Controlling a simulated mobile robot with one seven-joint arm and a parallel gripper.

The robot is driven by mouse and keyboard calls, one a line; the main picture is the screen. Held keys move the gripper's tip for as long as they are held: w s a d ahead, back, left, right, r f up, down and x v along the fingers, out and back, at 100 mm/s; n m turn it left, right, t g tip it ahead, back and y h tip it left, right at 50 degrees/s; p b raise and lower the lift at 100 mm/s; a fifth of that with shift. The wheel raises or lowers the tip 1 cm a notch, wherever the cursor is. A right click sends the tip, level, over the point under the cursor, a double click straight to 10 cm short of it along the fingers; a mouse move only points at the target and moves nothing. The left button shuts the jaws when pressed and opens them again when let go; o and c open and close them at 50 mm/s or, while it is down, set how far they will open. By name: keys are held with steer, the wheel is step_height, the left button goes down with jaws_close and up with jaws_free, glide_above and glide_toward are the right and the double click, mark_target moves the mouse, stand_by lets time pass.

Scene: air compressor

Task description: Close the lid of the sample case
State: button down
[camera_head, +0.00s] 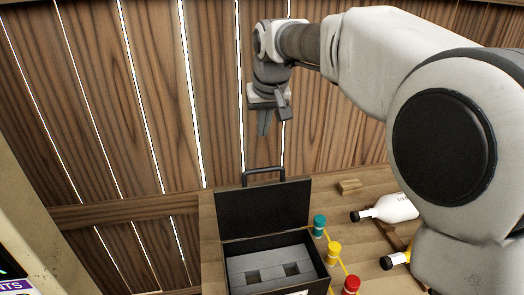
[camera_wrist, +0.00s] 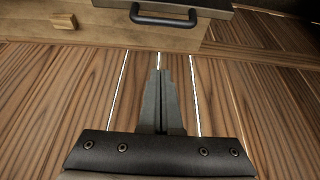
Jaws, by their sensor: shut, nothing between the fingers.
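The sample case (camera_head: 263,212) is black and stands on the wooden table in the head view, with its lid open and upright at the back. A black handle sits on the lid's top edge. Grey foam with two square cut-outs fills the case's base. In the wrist view the case's handle (camera_wrist: 163,20) shows at the top, ahead of the fingertips. My gripper (camera_head: 264,131) is shut and empty, pointing down, above and behind the lid in the head view. It also shows in the wrist view (camera_wrist: 160,78). It does not touch the case.
Teal (camera_head: 319,225), yellow (camera_head: 334,252) and red (camera_head: 351,285) capped items stand right of the case. A white bottle (camera_head: 392,209) and another bottle (camera_head: 398,259) lie further right. A small wooden block (camera_head: 349,187) sits behind. A plank wall (camera_head: 150,110) rises behind the table.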

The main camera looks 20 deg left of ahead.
step_height(320, 180, down, 9)
steer(key=shift+w+a+f+b, duration=0.15)
steer(key=shift+f+b, duration=0.05)
steer(key=shift+b, duration=0.15)
stand_by(0.5)
stand_by(0.4)
